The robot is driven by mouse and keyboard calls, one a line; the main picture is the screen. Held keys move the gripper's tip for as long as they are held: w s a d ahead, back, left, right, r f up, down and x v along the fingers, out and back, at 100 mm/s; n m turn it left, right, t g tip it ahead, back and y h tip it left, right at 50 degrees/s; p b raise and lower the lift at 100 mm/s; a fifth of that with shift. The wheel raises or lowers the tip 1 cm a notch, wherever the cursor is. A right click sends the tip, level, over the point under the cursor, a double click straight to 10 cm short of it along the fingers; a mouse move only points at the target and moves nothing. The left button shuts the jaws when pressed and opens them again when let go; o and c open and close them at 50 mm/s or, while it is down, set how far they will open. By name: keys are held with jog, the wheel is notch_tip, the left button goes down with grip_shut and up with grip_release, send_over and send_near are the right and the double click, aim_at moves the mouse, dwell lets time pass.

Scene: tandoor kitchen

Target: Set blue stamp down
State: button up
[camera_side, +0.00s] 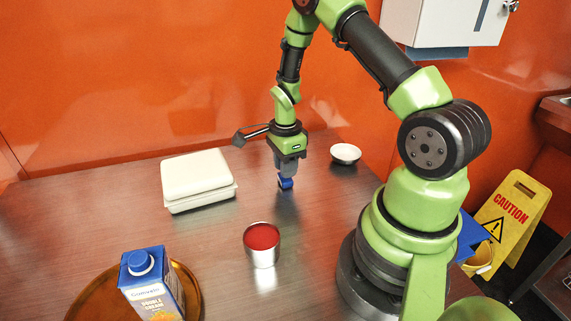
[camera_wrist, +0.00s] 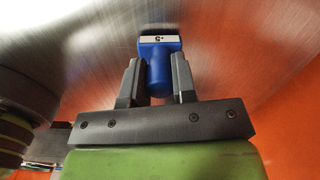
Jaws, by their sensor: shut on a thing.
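The blue stamp (camera_wrist: 159,68) is between the two grey fingers of my gripper (camera_wrist: 155,78) in the wrist view. It has a blue handle and a block with a white label at its far end. In the side view the stamp (camera_side: 285,183) hangs below my gripper (camera_side: 286,174), low over the brown table (camera_side: 225,225). My gripper is shut on it and points down. I cannot tell whether the stamp's bottom touches the table.
A white lidded box (camera_side: 197,178) lies to the left. A small white bowl (camera_side: 345,153) is at the right. A metal cup with red contents (camera_side: 262,243) stands in front. A carton (camera_side: 150,283) stands on a round copper tray (camera_side: 190,284) at front left.

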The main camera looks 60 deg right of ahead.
jog(key=o, duration=0.9)
jog(key=shift+f, duration=0.1)
notch_tip(320, 180, up, 12)
jog(key=s+a+r+n+t, duration=0.3)
jog(key=a+r+n, duration=0.6)
jog(key=r, duration=0.3)
jog(key=shift+s+a+r+n+t+y, duration=0.35)
jog(key=shift+s+a+r+n+t, duration=0.35)
jog(key=shift+s+a+n, duration=1.1)
jog(key=shift+s+a+r+n+t+y, duration=0.3)
jog(key=shift+s+a+r+n+t, duration=0.55)
jog(key=shift+s+n, duration=1)
jog(key=shift+s+a+r+n+t+y, duration=0.5)
jog(key=shift+s+a+n, duration=0.9)
jog(key=shift+n, duration=1.05)
jog(key=shift+w+a+r, duration=0.1)
jog(key=shift+w, duration=0.05)
